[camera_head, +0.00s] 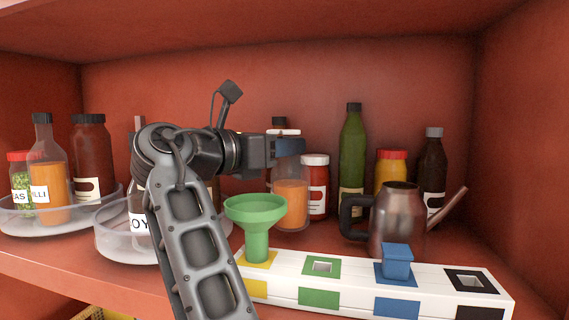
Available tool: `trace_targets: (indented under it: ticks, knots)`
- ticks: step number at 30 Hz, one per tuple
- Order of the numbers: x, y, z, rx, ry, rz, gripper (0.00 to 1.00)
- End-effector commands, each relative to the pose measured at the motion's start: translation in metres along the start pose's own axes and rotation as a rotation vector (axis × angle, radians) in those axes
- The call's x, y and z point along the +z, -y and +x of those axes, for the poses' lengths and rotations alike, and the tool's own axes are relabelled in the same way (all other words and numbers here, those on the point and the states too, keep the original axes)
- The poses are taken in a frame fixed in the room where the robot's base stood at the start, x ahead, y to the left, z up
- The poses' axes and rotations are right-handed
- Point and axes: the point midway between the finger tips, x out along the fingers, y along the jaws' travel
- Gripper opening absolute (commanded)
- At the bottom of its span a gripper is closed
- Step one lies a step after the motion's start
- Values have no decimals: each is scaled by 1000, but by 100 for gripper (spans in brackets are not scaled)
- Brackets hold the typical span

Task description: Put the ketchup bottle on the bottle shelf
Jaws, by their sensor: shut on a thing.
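My gripper (289,142) reaches in from the left and is shut around the upper part of a clear bottle with orange contents (291,202). This bottle is upright, and its base is at or just above the shelf floor; I cannot tell if it touches. No label reading ketchup shows, so I cannot tell which bottle is the ketchup. A red container with a white cap (317,187) stands just right of the held bottle. The red-walled shelf (410,75) has a row of bottles along its back, including a tall green one (352,150).
A yellow-contents jar (390,167), a dark bottle (433,175) and a metal jug (398,220) stand at right. A white block with coloured squares (345,299), bearing a green funnel (257,215) and a blue peg (396,261), lies in front. Clear round trays (120,245) with bottles are at left.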

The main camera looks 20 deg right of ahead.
Motion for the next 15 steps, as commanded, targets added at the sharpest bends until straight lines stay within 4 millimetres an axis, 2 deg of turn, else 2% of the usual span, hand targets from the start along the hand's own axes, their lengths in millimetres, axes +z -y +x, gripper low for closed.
trace_targets:
  ticks: [7,15]
  knots:
    - [-31,0,0,0,1,-2,0]
    - [-33,0,0,1,1,0,0]
